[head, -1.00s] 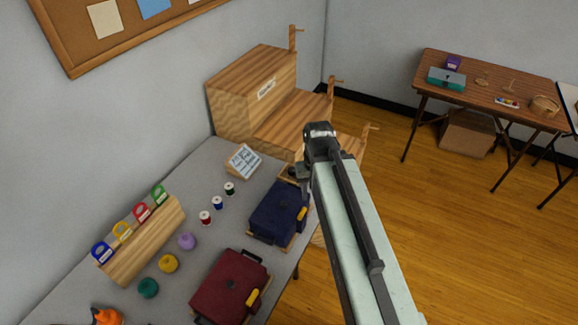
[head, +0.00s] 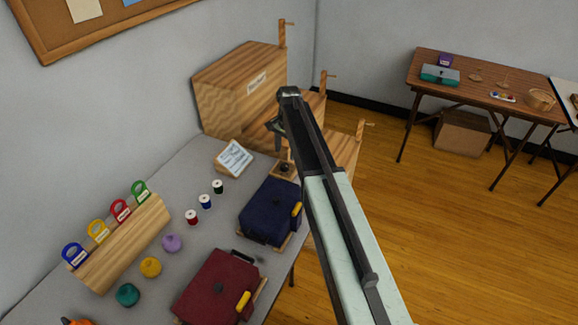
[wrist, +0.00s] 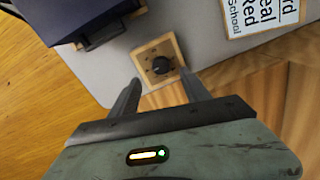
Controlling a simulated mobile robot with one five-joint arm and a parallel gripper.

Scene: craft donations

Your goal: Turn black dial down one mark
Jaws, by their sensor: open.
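The black dial (wrist: 162,65) sits on a small square wooden base (wrist: 158,53) on the grey table. In the head view the dial (head: 285,166) shows beside the far end of the navy case, below my arm. My gripper (wrist: 157,84) is open and empty. In the wrist view its two fingers point toward the wooden base, with the dial just past and between the fingertips. In the head view my gripper (head: 277,130) is partly hidden by my arm. I cannot make out the dial's marks.
The navy case (head: 270,212) stands close to the dial base. A white sign card (head: 234,157) stands on its other side. Wooden stepped boxes (head: 240,88) with upright posts rise behind. Thread spools (head: 205,201) and a maroon case (head: 218,287) are on the table (head: 190,168).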

